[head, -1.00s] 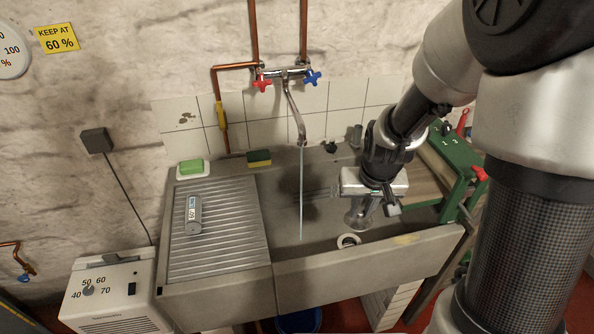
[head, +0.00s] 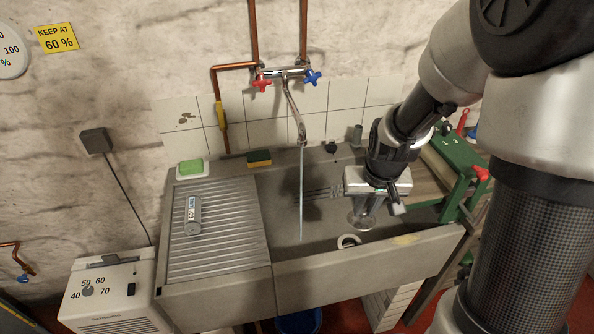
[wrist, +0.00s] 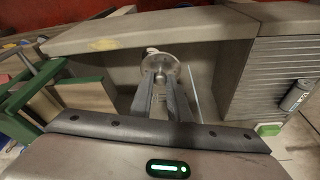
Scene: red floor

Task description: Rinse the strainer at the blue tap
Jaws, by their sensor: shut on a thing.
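The strainer (head: 361,221) is a round, metallic disc with a small middle part. My gripper (head: 369,207) is shut on it and holds it over the right part of the sink. In the wrist view the strainer (wrist: 159,66) shows at the tips of the two grey fingers (wrist: 163,84). The blue tap (head: 312,77) is the right handle of the wall mixer. A thin stream of water (head: 301,190) falls from the spout (head: 301,136) into the sink, to the left of the strainer and apart from it.
A white ring (head: 348,241) shows near the sink's front wall. The ribbed drainboard (head: 225,230) at left bears a grey cylinder (head: 193,215). A sponge (head: 259,158) and green soap (head: 190,167) lie at the back. A green frame (head: 455,165) stands at right.

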